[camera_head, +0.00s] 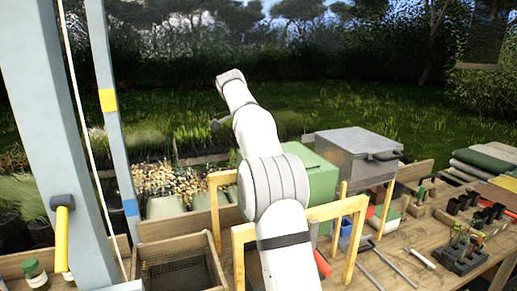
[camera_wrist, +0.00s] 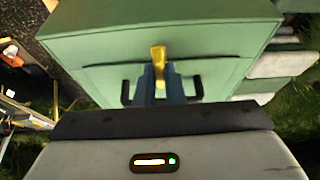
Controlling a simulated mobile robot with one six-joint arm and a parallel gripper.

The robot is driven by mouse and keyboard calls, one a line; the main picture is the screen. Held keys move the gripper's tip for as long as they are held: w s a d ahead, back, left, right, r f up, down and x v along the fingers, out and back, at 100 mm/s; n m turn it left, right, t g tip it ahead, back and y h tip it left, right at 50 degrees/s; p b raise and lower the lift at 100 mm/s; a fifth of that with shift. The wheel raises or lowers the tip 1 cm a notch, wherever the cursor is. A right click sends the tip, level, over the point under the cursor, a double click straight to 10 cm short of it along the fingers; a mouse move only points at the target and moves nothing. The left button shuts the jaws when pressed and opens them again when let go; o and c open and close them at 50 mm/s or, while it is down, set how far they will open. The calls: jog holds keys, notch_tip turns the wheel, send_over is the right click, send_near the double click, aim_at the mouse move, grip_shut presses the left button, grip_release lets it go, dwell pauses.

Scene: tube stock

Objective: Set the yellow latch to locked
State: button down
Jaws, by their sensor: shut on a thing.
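The green box (camera_wrist: 160,35) fills the upper part of the wrist view, and its seamed front face is towards my gripper (camera_wrist: 159,75). The yellow latch (camera_wrist: 158,56) stands out near the middle of that face. My blue-grey fingers are closed on the latch, with its yellow end showing above them. Its lower part is hidden by the fingers, and I cannot read a locked or unlocked mark. In the head view the green box (camera_head: 318,172) stands on the bench, partly behind my arm. My gripper and the latch are hidden there.
A grey metal box (camera_head: 350,146) stands right of the green box. Yellow wooden frames (camera_head: 357,235) rise close to my arm. A mesh-bottomed tray (camera_head: 180,268) lies at front left. Tools and dark holders (camera_head: 465,255) crowd the bench at right.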

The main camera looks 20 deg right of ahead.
dwell(0.4)
jog(key=c, duration=1.5)
grip_release()
jog(key=shift+w+a+r, duration=0.1)
jog(key=shift+a+r, duration=0.2)
jog(key=shift+r, duration=0.3)
jog(key=shift+a+r, duration=0.75)
jog(key=shift+a, duration=0.1)
jog(key=a, duration=1.1)
